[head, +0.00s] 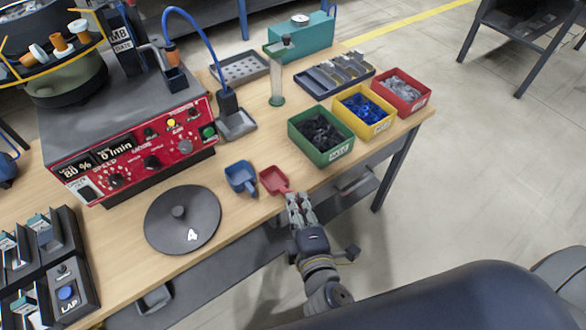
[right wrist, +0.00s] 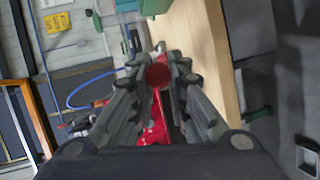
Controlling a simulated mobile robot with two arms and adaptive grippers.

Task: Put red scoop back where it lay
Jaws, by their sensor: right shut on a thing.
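The red scoop (head: 273,180) is at the front edge of the wooden bench, just right of the blue scoop (head: 241,177). My right gripper (head: 293,197) is shut on the red scoop's handle, reaching in from the front edge. In the right wrist view the red scoop (right wrist: 155,128) shows between the fingers, with the round handle end toward the camera. I cannot tell whether the scoop touches the bench top. My left gripper is not in view.
Green (head: 320,136), yellow (head: 363,112) and red (head: 401,91) bins stand at the right of the bench (head: 255,222). Bare wood lies between the scoops and the green bin.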

